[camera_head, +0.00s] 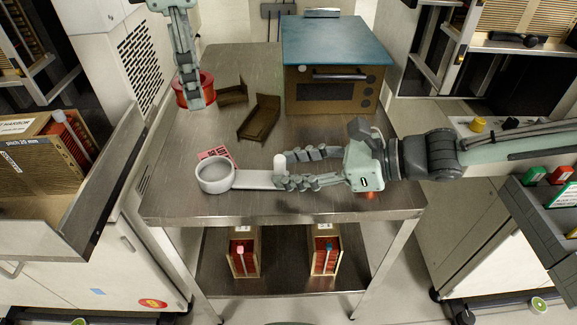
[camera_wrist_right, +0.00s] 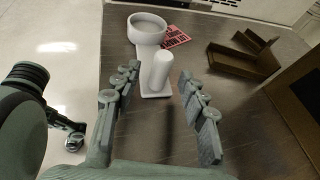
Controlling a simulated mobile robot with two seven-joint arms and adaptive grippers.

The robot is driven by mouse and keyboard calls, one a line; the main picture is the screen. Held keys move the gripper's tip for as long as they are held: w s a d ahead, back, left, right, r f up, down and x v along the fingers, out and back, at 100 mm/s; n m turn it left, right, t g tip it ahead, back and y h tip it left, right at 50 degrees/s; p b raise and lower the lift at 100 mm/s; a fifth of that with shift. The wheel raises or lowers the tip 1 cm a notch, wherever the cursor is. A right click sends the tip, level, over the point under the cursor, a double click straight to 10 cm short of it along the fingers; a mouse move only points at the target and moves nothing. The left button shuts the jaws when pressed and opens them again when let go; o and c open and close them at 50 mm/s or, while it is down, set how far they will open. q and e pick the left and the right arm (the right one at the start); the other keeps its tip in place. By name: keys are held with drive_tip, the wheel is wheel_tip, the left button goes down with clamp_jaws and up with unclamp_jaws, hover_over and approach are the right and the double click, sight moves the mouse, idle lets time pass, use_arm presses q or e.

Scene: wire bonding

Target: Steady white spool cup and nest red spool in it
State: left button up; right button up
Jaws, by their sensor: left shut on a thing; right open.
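The white spool cup (camera_head: 215,174) stands on the steel table near its front left. A flat white arm runs right from it to an upright white post (camera_head: 280,165). In the right wrist view the cup (camera_wrist_right: 148,27) is at the top and the post (camera_wrist_right: 160,70) is nearer. My right gripper (camera_head: 284,168) is open, its fingertips on either side of the post with gaps showing in the wrist view (camera_wrist_right: 159,72). The red spool (camera_head: 180,95) is at the table's back left. My left gripper (camera_head: 196,103) is shut on the red spool, partly covering it.
Two brown angled trays (camera_head: 259,118) lie right of the red spool. A red printed card (camera_head: 217,154) lies behind the cup. A blue-topped oven (camera_head: 333,75) fills the back right. The table's front left is bare, and its front edge is close to the cup.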

drive_tip(key=shift+w+a+f, duration=0.15)
drive_tip(key=shift+a+f, duration=0.1)
drive_tip(key=shift+a, duration=0.3)
clamp_jaws()
use_arm(q)
wheel_tip(320, 180, down, 8)
drive_tip(key=n, duration=0.1)
